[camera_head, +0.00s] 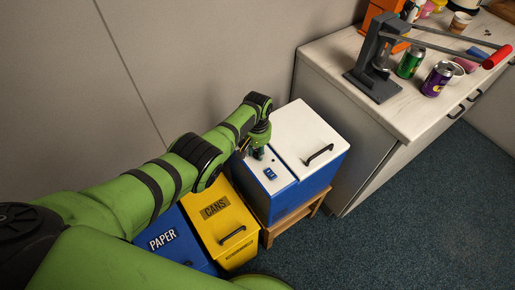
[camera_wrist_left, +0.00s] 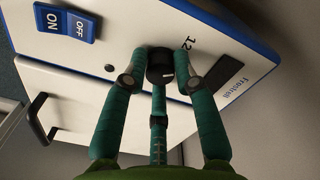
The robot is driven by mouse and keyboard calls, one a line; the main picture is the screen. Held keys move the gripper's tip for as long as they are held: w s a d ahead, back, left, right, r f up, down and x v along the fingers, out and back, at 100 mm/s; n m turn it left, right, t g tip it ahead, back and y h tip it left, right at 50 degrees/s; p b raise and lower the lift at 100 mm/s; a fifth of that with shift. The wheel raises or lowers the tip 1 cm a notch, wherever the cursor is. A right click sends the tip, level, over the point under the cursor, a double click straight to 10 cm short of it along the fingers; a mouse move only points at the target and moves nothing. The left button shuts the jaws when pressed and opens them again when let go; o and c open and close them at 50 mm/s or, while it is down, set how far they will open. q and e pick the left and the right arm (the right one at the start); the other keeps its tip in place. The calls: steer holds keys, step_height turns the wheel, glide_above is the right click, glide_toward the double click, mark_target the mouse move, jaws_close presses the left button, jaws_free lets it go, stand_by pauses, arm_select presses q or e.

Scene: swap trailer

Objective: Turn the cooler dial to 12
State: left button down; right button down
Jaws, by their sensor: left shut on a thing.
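The cooler is a blue box with a white top; its lid (camera_head: 310,138) has a dark handle, and its control panel (camera_head: 273,184) is on the left side of the top. My left gripper (camera_head: 258,153) reaches down onto this panel. In the left wrist view, the black dial (camera_wrist_left: 160,68) sits between the fingers of my left gripper (camera_wrist_left: 160,75), which is shut on it. The number 12 is printed on the panel beside the dial. The dial's pointer is hard to make out. My right gripper is not in view.
A blue ON/OFF switch (camera_wrist_left: 66,23) is on the same panel. A yellow cans bin (camera_head: 222,216) and a blue paper bin (camera_head: 177,250) stand left of the cooler. A counter (camera_head: 410,113) with a can crusher (camera_head: 372,75) and several cans is at the right. Carpet is clear in front.

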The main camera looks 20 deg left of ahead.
mark_target(257, 151)
arm_select(q)
steer(key=shift+n, duration=1.6)
steer(key=c, duration=1)
jaws_free()
steer(key=shift+o, duration=0.2)
steer(key=shift+r, duration=0.15)
step_height(257, 151, up, 12)
